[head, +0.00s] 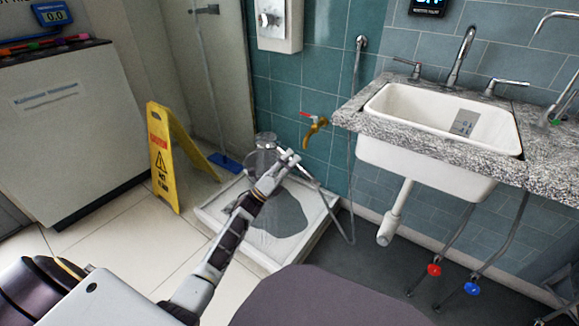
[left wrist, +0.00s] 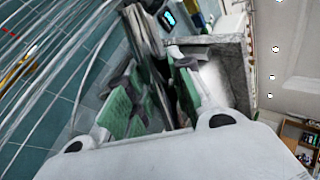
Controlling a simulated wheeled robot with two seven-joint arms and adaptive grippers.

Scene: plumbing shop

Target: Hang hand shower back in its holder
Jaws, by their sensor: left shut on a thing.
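My left gripper (head: 287,160) is shut on the hand shower (head: 307,177), above the shower tray (head: 328,221). In the left wrist view its green-padded fingers (left wrist: 155,100) close around a dark, slim part. A grey hose (head: 348,130) runs from a chrome wall fitting (head: 361,42), loops low at the tray's right side and rises toward the hand shower. I cannot tell whether this fitting is the holder. It is up and right of my gripper, well apart. A grey round shape (head: 262,162) lies beside the fingers; I cannot tell what it is. My right gripper is out of view.
A brass tap with a red handle (head: 314,127) juts from the teal wall near my gripper. A white sink (head: 440,118) in a granite counter (head: 350,116) stands at right. A yellow caution sign (head: 165,160) stands left of the tray. A white control box (head: 279,28) hangs above.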

